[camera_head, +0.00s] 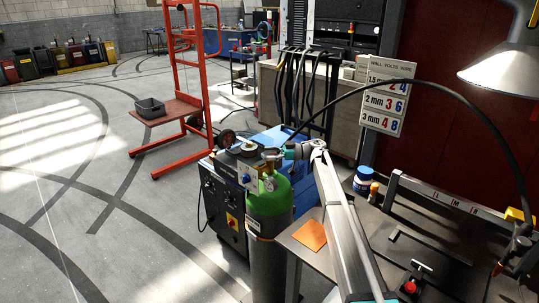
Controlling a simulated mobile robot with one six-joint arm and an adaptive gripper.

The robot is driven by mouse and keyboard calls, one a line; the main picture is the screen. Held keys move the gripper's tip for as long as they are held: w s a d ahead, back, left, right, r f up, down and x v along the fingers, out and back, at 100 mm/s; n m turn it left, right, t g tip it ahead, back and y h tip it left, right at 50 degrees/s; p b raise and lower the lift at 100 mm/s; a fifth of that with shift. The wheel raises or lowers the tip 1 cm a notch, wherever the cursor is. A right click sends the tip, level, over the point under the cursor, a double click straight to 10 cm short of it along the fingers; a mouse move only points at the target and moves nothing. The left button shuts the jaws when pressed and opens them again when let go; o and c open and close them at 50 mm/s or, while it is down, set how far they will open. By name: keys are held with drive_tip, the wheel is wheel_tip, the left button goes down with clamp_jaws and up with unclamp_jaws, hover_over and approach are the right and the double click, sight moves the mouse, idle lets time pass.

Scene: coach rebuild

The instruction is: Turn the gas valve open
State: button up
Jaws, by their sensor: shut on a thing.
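A gas cylinder (269,204) with a green shoulder and a grey body stands upright beside the workbench. The gripper is small in view and partly merges with the valve. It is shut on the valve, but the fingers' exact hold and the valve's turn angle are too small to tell.
The workbench (405,255) at the right carries an orange sheet (310,235), a blue tub (364,181) and a clamp. A red frame (190,80) stands further back. The floor at left is clear.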

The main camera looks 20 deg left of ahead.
drive_tip(key=shift+n+g+h, duration=1.3)
drive_tip(key=shift+n+g, duration=0.2)
drive_tip(key=shift+g, duration=0.4)
drive_tip(key=shift+s, duration=0.15)
drive_tip(key=o, duration=0.9)
drive_tip(key=shift+v, duration=3.8)
drive_tip(key=shift+a, duration=0.1)
